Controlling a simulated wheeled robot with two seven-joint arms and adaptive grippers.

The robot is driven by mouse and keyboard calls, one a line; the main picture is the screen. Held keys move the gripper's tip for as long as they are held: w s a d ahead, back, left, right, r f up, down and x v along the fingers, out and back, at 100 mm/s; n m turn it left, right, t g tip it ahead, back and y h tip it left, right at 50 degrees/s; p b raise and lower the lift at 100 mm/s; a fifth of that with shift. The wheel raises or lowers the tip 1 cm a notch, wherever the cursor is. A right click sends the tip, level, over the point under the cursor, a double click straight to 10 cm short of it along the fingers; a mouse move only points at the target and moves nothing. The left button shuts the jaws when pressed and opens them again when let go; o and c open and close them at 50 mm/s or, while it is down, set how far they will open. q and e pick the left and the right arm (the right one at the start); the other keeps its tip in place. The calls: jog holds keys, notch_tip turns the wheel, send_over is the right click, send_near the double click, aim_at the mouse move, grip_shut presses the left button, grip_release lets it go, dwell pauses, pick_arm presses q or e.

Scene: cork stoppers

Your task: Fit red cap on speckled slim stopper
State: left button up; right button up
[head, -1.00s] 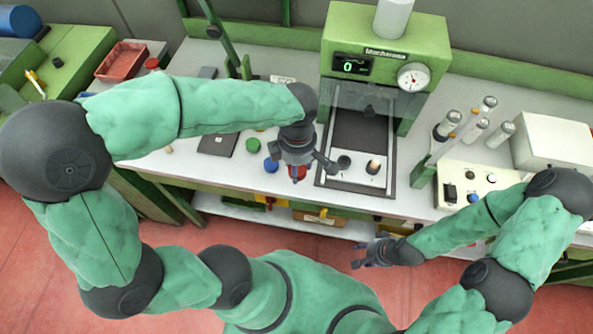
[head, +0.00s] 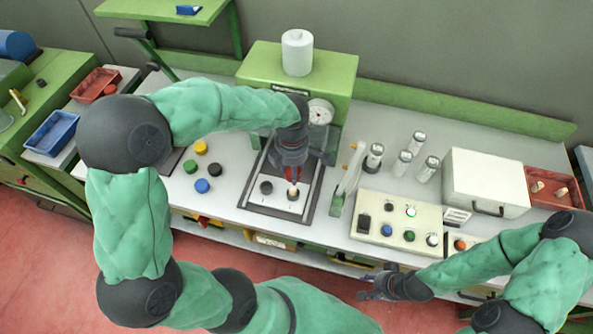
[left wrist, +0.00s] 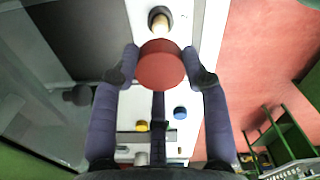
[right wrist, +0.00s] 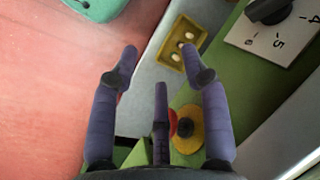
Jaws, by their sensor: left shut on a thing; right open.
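My left gripper (head: 292,178) is shut on the red cap (left wrist: 160,66), which sits between its fingertips in the left wrist view. In the head view the gripper is over the press plate, mostly covering the cap. A tan slim stopper (left wrist: 158,21) stands upright in a dark round holder (head: 293,194) on the plate, just below the gripper in the head view. The cap and stopper look apart; the height between them is unclear. Speckles are too small to tell. My right gripper (head: 374,291) is open and empty, in front of the bench.
Left of the plate lie loose yellow (head: 200,147), green (head: 190,167), blue (head: 201,186) and black caps (head: 215,170). The green press (head: 255,70) stands behind. A second dark holder (head: 266,187) is beside the stopper's. A button panel (head: 372,222) and capped tubes are at right.

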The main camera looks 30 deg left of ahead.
aim_at(293, 188)
pick_arm(q)
jog(key=shift+f, duration=0.1)
jog(key=shift+a+f+b, duration=0.1)
jog(key=shift+f+b, duration=0.25)
jog(key=shift+f, duration=0.15)
jog(key=shift+f+b, duration=1.55)
jog(key=shift+f, duration=1.15)
jog(key=shift+f+b, duration=1.15)
jog(key=shift+b, duration=0.05)
jog(key=o, duration=0.9)
jog(key=shift+c, duration=0.2)
notch_tip(293, 188, up, 12)
